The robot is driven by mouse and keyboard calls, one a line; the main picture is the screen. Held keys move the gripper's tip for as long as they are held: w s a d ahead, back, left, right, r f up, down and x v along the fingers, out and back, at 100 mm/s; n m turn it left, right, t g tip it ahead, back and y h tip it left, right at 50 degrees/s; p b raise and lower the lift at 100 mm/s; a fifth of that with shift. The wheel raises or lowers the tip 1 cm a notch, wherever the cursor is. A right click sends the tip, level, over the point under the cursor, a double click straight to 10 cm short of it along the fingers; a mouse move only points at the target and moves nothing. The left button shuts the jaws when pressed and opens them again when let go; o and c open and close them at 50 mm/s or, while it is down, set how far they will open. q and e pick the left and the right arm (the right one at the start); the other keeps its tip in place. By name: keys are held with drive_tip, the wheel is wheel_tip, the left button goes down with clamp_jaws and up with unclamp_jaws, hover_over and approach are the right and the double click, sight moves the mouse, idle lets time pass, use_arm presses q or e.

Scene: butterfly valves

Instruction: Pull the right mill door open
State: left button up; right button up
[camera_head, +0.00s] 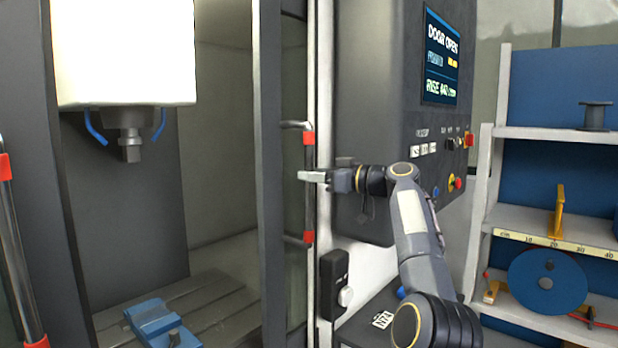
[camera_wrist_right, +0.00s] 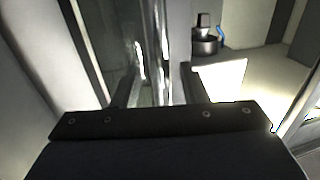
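The right mill door (camera_head: 270,200) is a dark-framed panel standing right of the machine opening. Its upright handle (camera_head: 309,205) is a metal bar with red sections, on brackets. My right gripper (camera_head: 312,176) is at the handle's middle height, its fingers reaching across the bar and hiding part of it. In the right wrist view my gripper (camera_wrist_right: 158,90) has its fingers apart, with the shiny handle (camera_wrist_right: 150,60) appearing between them. I cannot tell whether either finger touches it. My left gripper is not in view.
The left door's handle (camera_head: 20,260) stands at the left edge. The mill's interior shows a spindle (camera_head: 130,145) and a blue vise (camera_head: 155,322). The control panel (camera_head: 375,110) reads "DOOR OPEN". A shelf (camera_head: 560,135) with spools stands at right.

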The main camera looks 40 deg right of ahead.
drive_tip(key=b+v, duration=0.1)
drive_tip(key=v, duration=0.5)
drive_tip(key=shift+b, duration=0.3)
